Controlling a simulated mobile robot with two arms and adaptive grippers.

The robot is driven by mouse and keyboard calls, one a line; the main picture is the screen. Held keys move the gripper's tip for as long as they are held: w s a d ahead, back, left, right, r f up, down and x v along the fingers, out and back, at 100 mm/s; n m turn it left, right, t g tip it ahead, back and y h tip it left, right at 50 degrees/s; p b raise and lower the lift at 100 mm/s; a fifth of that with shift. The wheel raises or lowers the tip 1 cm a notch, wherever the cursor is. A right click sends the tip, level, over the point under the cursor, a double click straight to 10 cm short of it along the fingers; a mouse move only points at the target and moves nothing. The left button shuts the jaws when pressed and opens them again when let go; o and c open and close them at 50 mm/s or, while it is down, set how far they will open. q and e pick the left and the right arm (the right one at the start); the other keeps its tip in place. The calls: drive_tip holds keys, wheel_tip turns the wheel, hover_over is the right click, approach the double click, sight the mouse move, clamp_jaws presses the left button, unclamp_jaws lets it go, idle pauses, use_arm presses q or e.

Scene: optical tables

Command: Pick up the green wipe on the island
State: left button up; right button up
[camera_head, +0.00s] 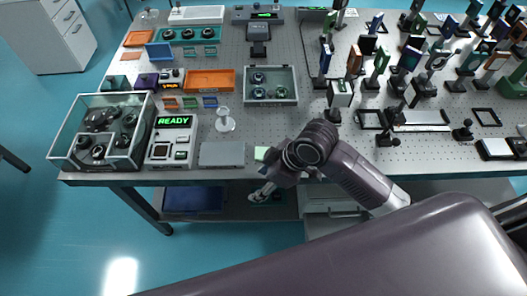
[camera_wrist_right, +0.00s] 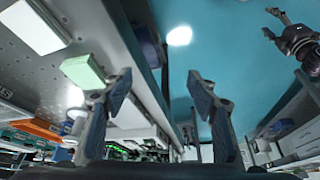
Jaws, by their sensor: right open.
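The green wipe (camera_head: 261,153) is a small pale green piece at the front edge of the island's perforated top, partly hidden by my right wrist. In the right wrist view the wipe (camera_wrist_right: 82,72) is a flat block at the table edge, left of the left finger. My right gripper (camera_head: 263,191) is open and empty, beyond the table's front edge and near the wipe. Its two fingers (camera_wrist_right: 160,95) are spread wide with nothing between them. My left gripper (camera_wrist_right: 272,23) shows small at the upper right of the wrist view, its fingertips apart.
A grey flat box (camera_head: 222,154) lies left of the wipe, beside a device reading READY (camera_head: 172,140). A clear bin (camera_head: 80,155) stands at the front left. A glass-walled tray (camera_head: 270,86) is farther back. Several optic mounts crowd the right side. A shelf (camera_head: 230,207) lies below.

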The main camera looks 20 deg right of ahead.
sight(259, 153)
drive_tip(key=shift+n+g, duration=0.3)
drive_tip(key=shift+n, duration=0.5)
drive_tip(key=w, duration=0.1)
drive_tip(key=w+d+r, duration=0.1)
drive_tip(key=w, duration=0.1)
drive_tip(key=w+d, duration=0.1)
drive_tip(key=shift+w+d+r, duration=0.15)
drive_tip(key=shift+w+r, duration=0.1)
drive_tip(key=shift+r, duration=0.05)
drive_tip(key=w+d+r+n, duration=0.1)
drive_tip(key=w+d+r, duration=0.3)
drive_tip(key=w+d, duration=0.1)
drive_tip(key=shift+g, duration=0.3)
drive_tip(key=p+x, duration=0.2)
drive_tip(key=x, duration=0.4)
drive_tip(key=shift+s+f+p, duration=0.1)
drive_tip(key=shift+f+p, duration=0.2)
use_arm(q)
drive_tip(key=r, duration=0.2)
drive_tip(key=shift+a+r, duration=0.3)
drive_tip(key=shift+a, duration=0.05)
use_arm(e)
drive_tip(key=shift+a+f, duration=0.1)
drive_tip(key=shift+f, duration=0.3)
drive_tip(key=shift+c, duration=0.5)
drive_tip(key=c, duration=0.8)
